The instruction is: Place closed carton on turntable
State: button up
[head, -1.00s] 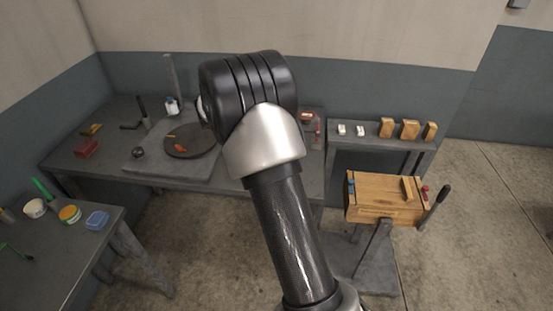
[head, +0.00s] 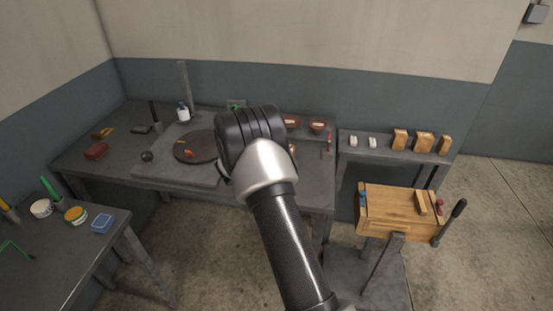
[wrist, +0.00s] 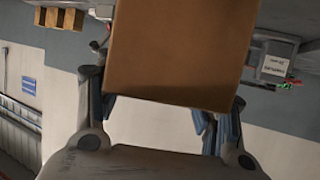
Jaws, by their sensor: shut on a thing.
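In the wrist view a plain brown carton (wrist: 178,50) fills the upper middle. My gripper (wrist: 168,100) is shut on it, with one finger at each side. Its flaps cannot be made out. In the head view my arm hides the gripper and most or all of the carton. The turntable, a dark round disc (head: 193,147), lies on the bench to the left of my arm. A small orange mark or piece (head: 190,154) shows on it. My arm covers part of its right edge.
The turntable sits on a grey slab (head: 160,170) with a dark knob (head: 147,156) and an upright post (head: 184,85). A white bottle (head: 183,112) stands behind it. A wooden vise-like stand (head: 395,210) is at right.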

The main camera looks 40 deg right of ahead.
jog(key=shift+f, duration=1.15)
jog(key=shift+f+b, duration=0.2)
jog(key=shift+b, duration=0.3)
jog(key=o, duration=1.4)
jog(key=shift+r, duration=0.1)
